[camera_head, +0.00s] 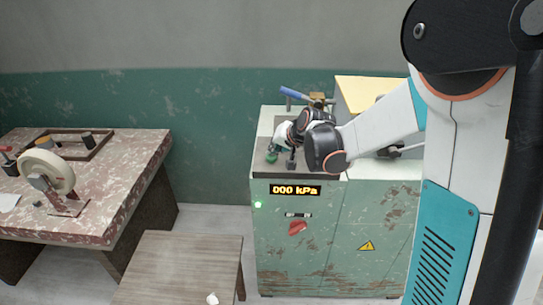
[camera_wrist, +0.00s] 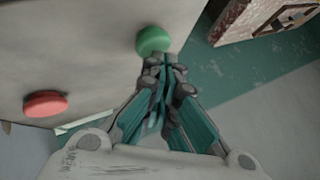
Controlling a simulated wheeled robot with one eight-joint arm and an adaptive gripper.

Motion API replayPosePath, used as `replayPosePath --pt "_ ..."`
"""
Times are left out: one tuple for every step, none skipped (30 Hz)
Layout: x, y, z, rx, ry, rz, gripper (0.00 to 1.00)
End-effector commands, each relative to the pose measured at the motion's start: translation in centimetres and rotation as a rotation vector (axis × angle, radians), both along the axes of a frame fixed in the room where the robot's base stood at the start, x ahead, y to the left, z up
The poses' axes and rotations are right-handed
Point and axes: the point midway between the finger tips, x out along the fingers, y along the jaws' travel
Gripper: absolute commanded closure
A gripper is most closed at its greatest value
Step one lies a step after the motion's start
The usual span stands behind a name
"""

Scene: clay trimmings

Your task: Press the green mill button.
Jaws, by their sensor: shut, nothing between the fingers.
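The green button (camera_wrist: 153,40) is a round domed cap on a pale panel in the wrist view. My gripper (camera_wrist: 166,64) is shut and empty, with its fingertips beside the lower right edge of the button. I cannot tell whether they touch it. In the head view my gripper (camera_head: 275,149) points down over the top of the green cabinet (camera_head: 302,265), at its left part. A small green shape under the fingertips there looks like the green button (camera_head: 271,158). A red button (camera_wrist: 45,103) stands on the same panel, to the left in the wrist view.
The cabinet front has a display (camera_head: 295,190) reading 000 kPa and a lit green lamp (camera_head: 258,205). A blue-handled tool (camera_head: 294,92) and a yellow-topped box (camera_head: 372,90) are at the back. A worn table (camera_head: 120,190) and a wooden stool (camera_head: 180,265) stand left.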

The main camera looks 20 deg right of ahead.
Motion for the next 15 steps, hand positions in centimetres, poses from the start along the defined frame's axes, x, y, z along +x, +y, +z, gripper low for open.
replayPosePath --pt "0.0 0.01 0.44 0.0 0.0 0.0 1.0" --pt "0.0 0.01 0.62 0.0 0.0 0.0 1.0" --pt "0.0 0.01 0.84 0.0 0.0 0.0 1.0" --pt "-0.01 0.01 0.99 0.0 0.0 0.0 1.0" --pt "0.0 0.01 1.1 0.0 0.0 0.0 1.0" --pt "-0.01 0.01 1.22 0.0 0.0 0.0 1.0" --pt "0.0 0.01 1.26 0.0 0.0 0.0 1.0" --pt "-0.01 0.01 1.27 0.0 0.0 0.0 1.0" --pt "0.0 0.01 1.25 0.0 0.0 0.0 1.0" --pt "0.0 0.01 1.23 0.0 0.0 0.0 1.0" --pt "0.0 0.01 1.21 0.0 0.0 0.0 1.0" --pt "0.0 0.02 1.2 0.0 0.0 0.0 1.0" --pt "0.0 0.02 1.2 0.0 0.0 0.0 1.0" --pt "0.0 0.01 1.19 0.0 0.0 0.0 1.0" --pt "0.0 0.01 1.19 0.0 0.0 0.0 1.0"
